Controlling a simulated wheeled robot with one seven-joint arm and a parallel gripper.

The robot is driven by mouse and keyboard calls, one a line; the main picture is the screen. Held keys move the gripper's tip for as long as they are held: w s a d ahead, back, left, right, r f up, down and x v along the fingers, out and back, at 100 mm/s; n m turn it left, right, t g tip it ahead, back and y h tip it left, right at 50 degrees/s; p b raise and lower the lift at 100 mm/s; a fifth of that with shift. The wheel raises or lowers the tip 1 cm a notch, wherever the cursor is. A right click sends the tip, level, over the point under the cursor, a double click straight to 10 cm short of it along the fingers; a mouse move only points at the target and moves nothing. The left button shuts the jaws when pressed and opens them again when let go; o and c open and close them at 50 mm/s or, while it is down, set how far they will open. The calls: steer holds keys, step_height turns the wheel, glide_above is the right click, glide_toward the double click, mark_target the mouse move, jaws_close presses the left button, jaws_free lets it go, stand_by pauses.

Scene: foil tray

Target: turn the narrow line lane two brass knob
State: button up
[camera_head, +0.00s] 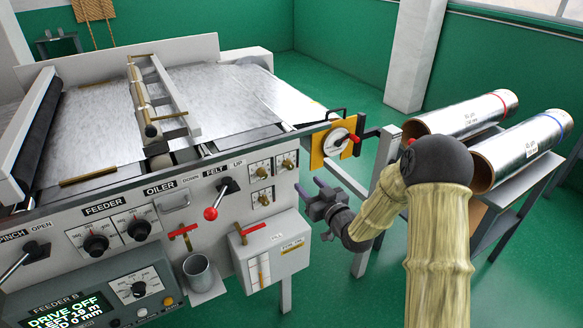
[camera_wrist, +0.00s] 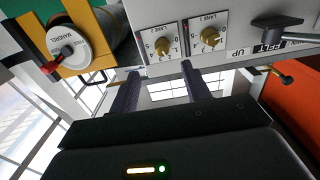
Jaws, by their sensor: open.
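Brass knobs on small white dial plates sit at the right end of the grey panel. In the wrist view, which appears upside down, one knob (camera_wrist: 163,46) is on a plate that seems to read lane 2. A second knob (camera_wrist: 210,38) beside it is on a plate that seems to read lane 1. In the head view the upper-right knob (camera_head: 288,163) appears to be the lane 2 one; another pair lies below. I cannot read which row is narrow line. My gripper (camera_head: 309,188), also in the wrist view (camera_wrist: 161,74), is open, empty and apart from the knobs.
A yellow mandrel plate (camera_head: 319,150) with a white dial and red handle stands to the right of the knobs. A red-handled lever box (camera_head: 285,259) is below them. A felt lever (camera_head: 212,213) is to the left. Foil rolls (camera_head: 462,120) rest on a stand at right.

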mark_target(291, 168)
steer(key=p+x, duration=0.1)
steer(key=x, duration=0.9)
steer(key=shift+s+a+p, duration=0.1)
steer(key=shift+a+p, duration=0.05)
steer(key=shift+p, duration=0.15)
steer(key=shift+c, duration=0.2)
steer(key=c, duration=1)
